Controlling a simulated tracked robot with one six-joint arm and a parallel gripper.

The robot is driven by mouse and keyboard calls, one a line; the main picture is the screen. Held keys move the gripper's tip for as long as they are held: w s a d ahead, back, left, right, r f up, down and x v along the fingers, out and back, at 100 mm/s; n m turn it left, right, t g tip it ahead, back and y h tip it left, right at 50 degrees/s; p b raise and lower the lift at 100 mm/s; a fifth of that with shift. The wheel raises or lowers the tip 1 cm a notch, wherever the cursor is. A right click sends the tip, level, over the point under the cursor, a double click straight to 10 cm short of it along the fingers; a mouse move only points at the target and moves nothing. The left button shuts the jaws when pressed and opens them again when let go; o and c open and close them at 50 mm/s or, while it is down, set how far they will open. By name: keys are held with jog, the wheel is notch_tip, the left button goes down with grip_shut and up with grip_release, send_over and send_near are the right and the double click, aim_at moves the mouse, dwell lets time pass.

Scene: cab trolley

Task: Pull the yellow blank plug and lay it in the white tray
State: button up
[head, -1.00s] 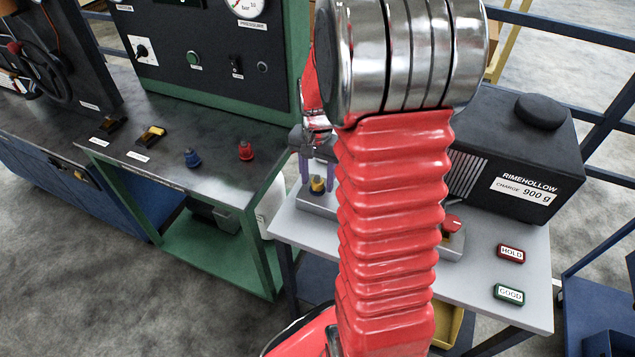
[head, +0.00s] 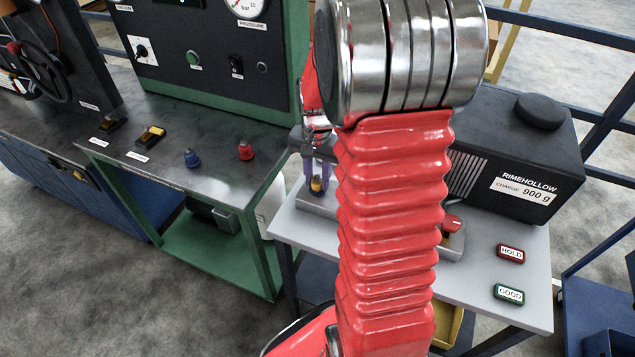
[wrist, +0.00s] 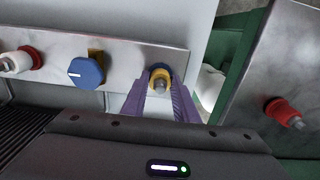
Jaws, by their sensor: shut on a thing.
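The yellow blank plug (wrist: 160,73) sits at the right end of a metal strip in the wrist view, with a dark blue part behind it and a grey metal tip towards me. In the head view the plug (head: 317,185) shows small on the grey block at the table's left. My gripper (wrist: 161,92) has its purple fingers on both sides of the plug and is shut on it. My gripper also shows in the head view (head: 319,175), partly hidden by my red arm. I cannot make out a white tray in either view.
Left of the plug on the strip are a blue knob (wrist: 86,72) and a red fitting (wrist: 18,61). The grey table (head: 400,290) carries a black charge box (head: 520,150) and the HOLD (head: 511,253) and GOOD (head: 509,293) buttons. A green-framed bench (head: 180,180) stands left.

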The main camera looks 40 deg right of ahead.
aim_at(317, 176)
grip_shut()
jog(key=shift+r, duration=0.1)
jog(key=shift+r, duration=1.05)
jog(key=shift+r, duration=0.7)
jog(key=shift+r, duration=0.35)
jog(key=shift+r, duration=0.8)
jog(key=shift+w+a, duration=0.1)
